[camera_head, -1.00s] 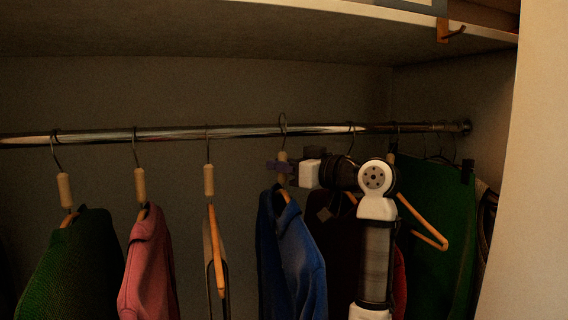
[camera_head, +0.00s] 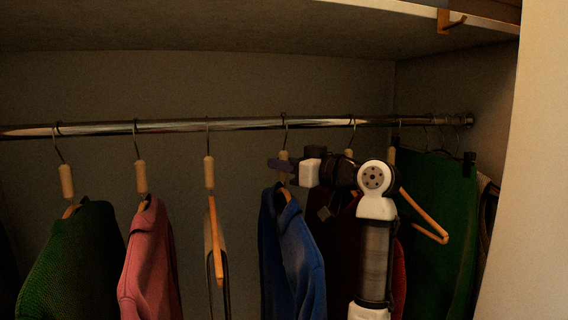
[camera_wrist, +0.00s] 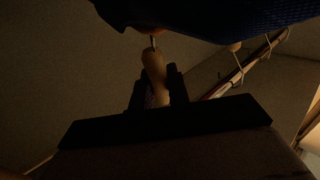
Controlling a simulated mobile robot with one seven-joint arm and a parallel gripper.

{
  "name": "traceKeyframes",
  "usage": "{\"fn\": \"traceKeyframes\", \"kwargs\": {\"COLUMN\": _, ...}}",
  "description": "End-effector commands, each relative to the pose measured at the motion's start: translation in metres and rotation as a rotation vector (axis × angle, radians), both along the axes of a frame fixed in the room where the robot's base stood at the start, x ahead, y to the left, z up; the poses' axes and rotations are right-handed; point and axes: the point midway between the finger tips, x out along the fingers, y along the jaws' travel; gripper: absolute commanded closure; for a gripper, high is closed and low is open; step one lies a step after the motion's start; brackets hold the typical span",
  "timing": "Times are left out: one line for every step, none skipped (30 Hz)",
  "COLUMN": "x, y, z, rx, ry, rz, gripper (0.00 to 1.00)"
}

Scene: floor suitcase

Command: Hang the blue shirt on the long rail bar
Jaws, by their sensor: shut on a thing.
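The blue shirt (camera_head: 290,255) hangs on a hanger with a pale wooden neck (camera_head: 284,170) and a metal hook (camera_head: 285,127). My gripper (camera_head: 281,164) is shut on this neck, just below the rail. The hook's top is at the height of the long rail bar (camera_head: 240,124); whether it bears on the bar I cannot tell. In the wrist view the neck (camera_wrist: 154,72) stands between my two dark fingers (camera_wrist: 157,88), and the blue cloth (camera_wrist: 210,14) fills the top edge. The rail (camera_wrist: 222,86) runs at the right there.
On the rail to the left hang a green knit (camera_head: 72,260), a pink shirt (camera_head: 148,260) and a hanger with a thin strap-like item (camera_head: 217,255). To the right hang a dark red garment (camera_head: 335,240) and a green cloth (camera_head: 440,220). A shelf (camera_head: 250,30) spans above.

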Motion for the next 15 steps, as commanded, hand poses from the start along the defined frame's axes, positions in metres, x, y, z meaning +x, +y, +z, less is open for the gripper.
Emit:
{"fn": "traceKeyframes", "kwargs": {"x": -0.0004, "y": 0.0, "z": -0.0005, "rx": 0.001, "ry": -0.002, "rz": 0.0, "gripper": 1.0}}
{"fn": "traceKeyframes", "kwargs": {"x": -0.0004, "y": 0.0, "z": -0.0009, "rx": 0.001, "ry": -0.002, "rz": 0.0, "gripper": 1.0}}
{"fn": "traceKeyframes", "kwargs": {"x": -0.0004, "y": 0.0, "z": -0.0013, "rx": 0.001, "ry": -0.002, "rz": 0.0, "gripper": 1.0}}
{"fn": "traceKeyframes", "kwargs": {"x": -0.0004, "y": 0.0, "z": -0.0015, "rx": 0.001, "ry": -0.002, "rz": 0.0, "gripper": 1.0}}
{"fn": "traceKeyframes", "kwargs": {"x": -0.0003, "y": 0.0, "z": -0.0015, "rx": 0.001, "ry": -0.002, "rz": 0.0, "gripper": 1.0}}
{"fn": "traceKeyframes", "kwargs": {"x": -0.0004, "y": 0.0, "z": -0.0015, "rx": 0.001, "ry": -0.002, "rz": 0.0, "gripper": 1.0}}
{"fn": "traceKeyframes", "kwargs": {"x": -0.0004, "y": 0.0, "z": -0.0014, "rx": 0.001, "ry": -0.002, "rz": 0.0, "gripper": 1.0}}
{"fn": "traceKeyframes", "kwargs": {"x": -0.0003, "y": -0.0001, "z": -0.0014, "rx": 0.001, "ry": -0.002, "rz": 0.0, "gripper": 1.0}}
{"fn": "traceKeyframes", "kwargs": {"x": -0.0003, "y": -0.0001, "z": -0.0014, "rx": 0.001, "ry": -0.002, "rz": 0.0, "gripper": 1.0}}
{"fn": "traceKeyframes", "kwargs": {"x": -0.0003, "y": -0.0001, "z": -0.0013, "rx": 0.001, "ry": -0.002, "rz": 0.0, "gripper": 1.0}}
{"fn": "traceKeyframes", "kwargs": {"x": -0.0003, "y": -0.0001, "z": -0.0013, "rx": 0.001, "ry": -0.002, "rz": 0.0, "gripper": 0.79}}
{"fn": "traceKeyframes", "kwargs": {"x": -0.0003, "y": -0.0001, "z": -0.0014, "rx": 0.001, "ry": -0.002, "rz": 0.0, "gripper": 0.74}}
{"fn": "traceKeyframes", "kwargs": {"x": -0.0003, "y": -0.0001, "z": -0.0014, "rx": 0.001, "ry": -0.002, "rz": 0.0, "gripper": 0.7}}
{"fn": "traceKeyframes", "kwargs": {"x": -0.0003, "y": 0.0, "z": -0.0014, "rx": 0.001, "ry": -0.002, "rz": 0.0, "gripper": 0.66}}
{"fn": "traceKeyframes", "kwargs": {"x": -0.0003, "y": 0.0, "z": -0.0015, "rx": 0.0, "ry": -0.001, "rz": 0.0, "gripper": 0.61}}
